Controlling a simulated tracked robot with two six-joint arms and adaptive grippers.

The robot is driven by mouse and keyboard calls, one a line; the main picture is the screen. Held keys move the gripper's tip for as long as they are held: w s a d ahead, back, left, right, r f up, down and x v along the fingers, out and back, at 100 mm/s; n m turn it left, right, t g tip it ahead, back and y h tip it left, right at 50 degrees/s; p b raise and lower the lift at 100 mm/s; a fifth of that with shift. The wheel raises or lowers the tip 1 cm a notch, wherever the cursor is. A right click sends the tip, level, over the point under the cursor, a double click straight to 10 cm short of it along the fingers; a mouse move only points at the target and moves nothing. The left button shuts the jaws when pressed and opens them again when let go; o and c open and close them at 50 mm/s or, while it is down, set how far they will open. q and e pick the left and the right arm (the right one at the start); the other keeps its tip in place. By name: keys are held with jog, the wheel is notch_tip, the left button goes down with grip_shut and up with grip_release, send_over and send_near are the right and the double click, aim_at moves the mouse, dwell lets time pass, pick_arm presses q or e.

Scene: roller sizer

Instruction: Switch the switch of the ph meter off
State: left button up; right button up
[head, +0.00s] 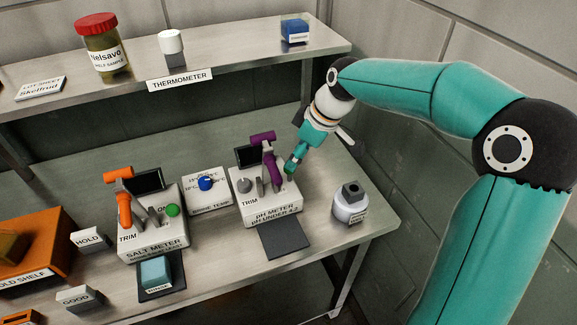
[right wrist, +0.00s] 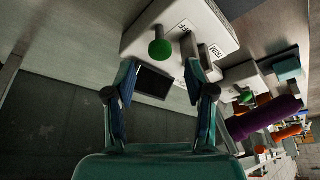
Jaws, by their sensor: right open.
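The pH meter (head: 266,214) is a white box on the bench with a purple arm (head: 269,160), a dark screen and a grey knob near its TRIM label. My right gripper (head: 294,162) is over its right rear part, by a green round-topped part. In the right wrist view, the pH meter (right wrist: 205,22) lies beyond my open fingers, with the green round-topped part (right wrist: 160,49) and a grey lever (right wrist: 189,45) on its top. The fingers hold nothing and look apart from both. The lever's exact setting cannot be read. My left gripper is not in view.
The salt meter (head: 154,239), with an orange arm, stands left of the pH meter. A small box with a blue knob (head: 205,183) is between them. A grey-capped jar (head: 350,206) stands to the right. A dark pad (head: 285,240) lies in front. A shelf (head: 225,62) runs above.

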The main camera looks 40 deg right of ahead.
aim_at(289, 174)
jog(key=x, duration=0.5)
jog(key=shift+w+a+f, duration=0.1)
jog(key=shift+f, duration=0.25)
jog(key=shift+c, duration=0.3)
